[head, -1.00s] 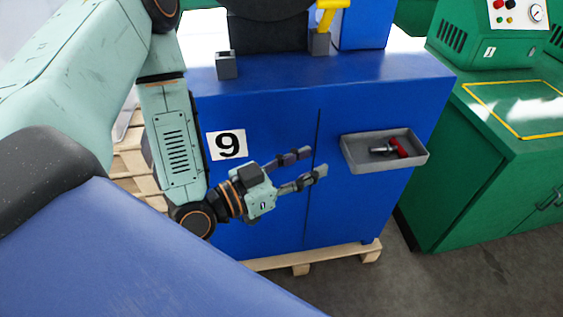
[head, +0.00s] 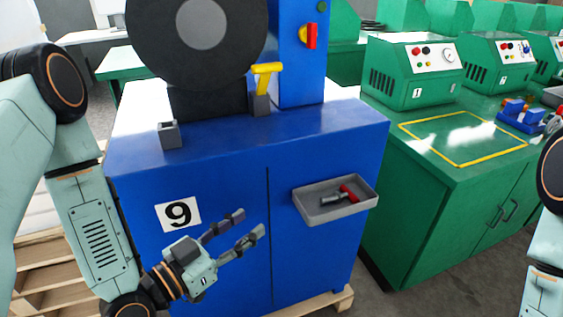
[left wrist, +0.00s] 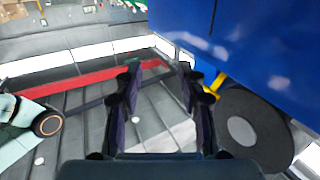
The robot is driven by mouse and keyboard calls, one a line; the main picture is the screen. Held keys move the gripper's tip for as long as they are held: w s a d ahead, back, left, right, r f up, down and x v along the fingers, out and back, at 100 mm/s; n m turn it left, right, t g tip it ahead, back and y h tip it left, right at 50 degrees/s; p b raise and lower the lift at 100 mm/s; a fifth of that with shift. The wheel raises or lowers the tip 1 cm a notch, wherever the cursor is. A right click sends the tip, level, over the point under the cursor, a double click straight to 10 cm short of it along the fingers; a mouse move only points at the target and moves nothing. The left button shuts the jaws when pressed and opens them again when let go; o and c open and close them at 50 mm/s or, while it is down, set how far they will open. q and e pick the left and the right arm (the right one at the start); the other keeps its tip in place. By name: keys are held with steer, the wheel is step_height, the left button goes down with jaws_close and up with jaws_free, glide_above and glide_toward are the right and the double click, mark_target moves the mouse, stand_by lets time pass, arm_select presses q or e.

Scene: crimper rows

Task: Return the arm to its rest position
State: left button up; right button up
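My left gripper (head: 241,229) is in front of the blue cabinet marked 9, low and to the right of the number label. Its two fingers are apart with nothing between them. In the left wrist view the same open fingers (left wrist: 160,85) frame only floor and background. My right arm shows only partly at the right edge of the head view, and its gripper is out of the picture.
The blue cabinet (head: 232,165) carries a black disc (head: 150,45) and a yellow lever (head: 266,72). A grey tray (head: 310,212) with a red-handled tool (head: 345,194) juts from its front, right of my left gripper. A green bench (head: 420,205) stands at right.

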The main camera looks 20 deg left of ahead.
arm_select(q)
steer(key=s+a+f+n+g+y, duration=0.1)
steer(key=s+f+n+g+y, duration=0.15)
steer(key=f, duration=0.45)
steer(key=s+a+f+n+g+y, duration=0.1)
steer(key=s+f+g+y, duration=0.1)
steer(key=f+g, duration=0.35)
steer(key=s+a+f+n+g+y, duration=0.1)
steer(key=s+f+g, duration=0.3)
steer(key=s, duration=0.5)
steer(key=s+a+f+n+g+y, duration=0.1)
steer(key=s+f+g+y, duration=0.2)
steer(key=s+f, duration=0.3)
steer(key=shift+s+a+f+n+g, duration=0.2)
steer(key=shift+s+a+n+g, duration=0.2)
steer(key=shift+s, duration=1.6)
steer(key=shift+s, duration=0.1)
